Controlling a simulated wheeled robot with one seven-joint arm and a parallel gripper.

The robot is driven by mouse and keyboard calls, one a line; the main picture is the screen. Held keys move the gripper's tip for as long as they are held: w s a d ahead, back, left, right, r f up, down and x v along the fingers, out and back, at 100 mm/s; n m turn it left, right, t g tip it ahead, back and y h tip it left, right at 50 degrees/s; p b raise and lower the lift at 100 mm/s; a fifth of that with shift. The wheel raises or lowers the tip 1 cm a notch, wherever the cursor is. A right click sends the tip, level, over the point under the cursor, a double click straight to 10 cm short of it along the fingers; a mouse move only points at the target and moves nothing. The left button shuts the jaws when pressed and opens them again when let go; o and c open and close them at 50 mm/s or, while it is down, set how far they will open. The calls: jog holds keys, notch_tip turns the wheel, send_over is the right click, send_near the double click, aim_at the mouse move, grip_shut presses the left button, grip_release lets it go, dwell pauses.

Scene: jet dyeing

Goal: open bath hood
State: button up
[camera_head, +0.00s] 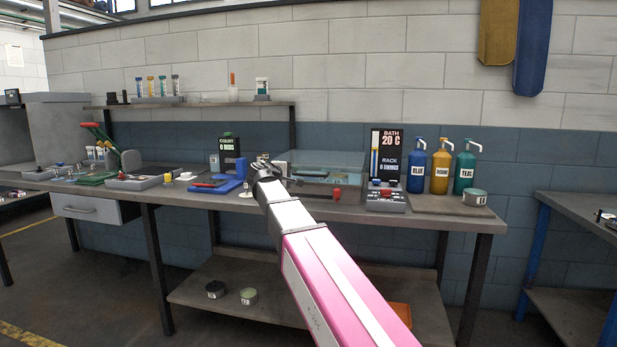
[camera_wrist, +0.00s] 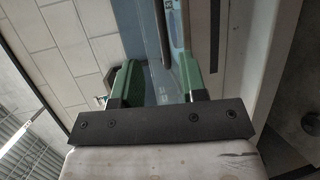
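The bath hood (camera_head: 345,160) is a clear, boxy cover over the bath on the workbench, right of the bench's middle. It looks lowered. A red knob (camera_head: 337,194) sits at the front of the bath. My gripper (camera_head: 262,164) is at the left end of the hood in the head view; its fingers are small there, and I cannot tell whether they touch it. In the wrist view my gripper (camera_wrist: 153,82) has its two green-padded fingers apart, with a clear gap. A dark bar and a bluish pane show beyond the fingers; I see nothing clasped.
A bath display (camera_head: 390,152) and a control box (camera_head: 386,199) stand right of the hood. Blue (camera_head: 417,172), orange (camera_head: 440,170) and teal (camera_head: 465,170) pump bottles stand farther right. A blue tray (camera_head: 215,187) lies left of my gripper. A shelf (camera_head: 200,104) hangs above.

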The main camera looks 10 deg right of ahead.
aim_at(308, 175)
jog(key=x, duration=1)
jog(key=shift+w+d+f, duration=0.1)
jog(key=shift+w+d, duration=0.05)
jog(key=shift+d, duration=0.05)
jog(key=shift+c, duration=0.3)
grip_shut()
